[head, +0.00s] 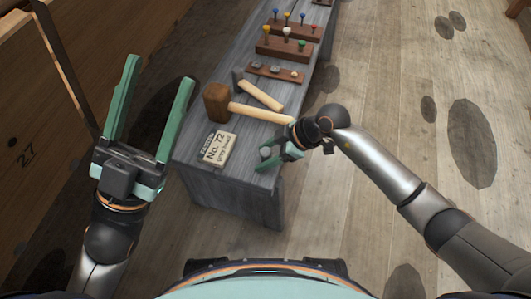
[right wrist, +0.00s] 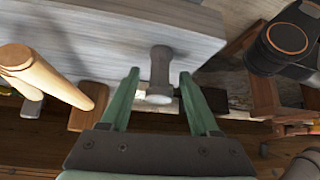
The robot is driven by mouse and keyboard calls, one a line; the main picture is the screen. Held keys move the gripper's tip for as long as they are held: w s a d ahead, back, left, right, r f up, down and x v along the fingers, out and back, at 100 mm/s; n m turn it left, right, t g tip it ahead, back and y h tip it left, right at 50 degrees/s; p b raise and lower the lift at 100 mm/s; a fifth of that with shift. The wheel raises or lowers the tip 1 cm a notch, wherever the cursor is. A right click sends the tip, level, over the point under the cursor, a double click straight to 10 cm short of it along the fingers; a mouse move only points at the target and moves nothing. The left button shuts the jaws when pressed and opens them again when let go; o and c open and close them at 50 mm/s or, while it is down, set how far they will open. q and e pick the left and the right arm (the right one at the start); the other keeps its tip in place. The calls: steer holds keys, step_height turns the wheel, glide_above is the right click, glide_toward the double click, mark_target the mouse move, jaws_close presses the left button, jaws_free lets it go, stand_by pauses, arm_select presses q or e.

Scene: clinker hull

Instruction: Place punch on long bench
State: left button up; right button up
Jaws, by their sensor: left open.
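The long bench (head: 205,178) is a grey wooden bench running away from me in the head view; its pale top edge (right wrist: 110,20) crosses the upper right wrist view. The punch (right wrist: 160,70) is a short grey metal piece with a wider round end, between the fingers of my right gripper (right wrist: 160,75). Gaps show on both sides of it, so the fingers look open around it. In the head view the punch (head: 266,152) is at the bench's near right corner, beside my right gripper (head: 277,157); whether it rests there is unclear. My left gripper (head: 158,72) is open and empty, left of the bench.
A mallet (head: 217,103), a hammer (head: 262,95) and a labelled card (head: 217,149) lie on the near bench top. Racks (head: 284,48) with coloured-handled tools and a block (head: 275,73) stand farther back. A wooden wall (head: 35,110) rises at left. Floor at right is open.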

steer(key=w+p+v, duration=0.1)
steer(key=p+v, duration=0.4)
steer(key=v, duration=0.6)
steer(key=s+a+r+n+g+y, duration=0.1)
steer(key=s+a+r+n+y, duration=0.3)
steer(key=s+r+y, duration=0.4)
steer(key=s+a+r+n+y, duration=0.3)
steer(key=s+a+r+y, duration=0.15)
steer(key=r, duration=0.55)
arm_select(q)
steer(key=shift+m, duration=0.5)
steer(key=r, duration=0.5)
steer(key=shift+a+r, duration=0.25)
steer(key=shift+r, duration=0.05)
arm_select(e)
steer(key=d+r+m+t+h, duration=0.5)
steer(key=d+r+m+t, duration=0.5)
steer(key=t, duration=1.2)
steer(key=d+r, duration=0.4)
steer(key=shift+s+r+m, duration=0.3)
steer(key=shift+s+r, duration=0.05)
steer(key=shift+s, duration=0.05)
steer(key=shift+d, duration=0.15)
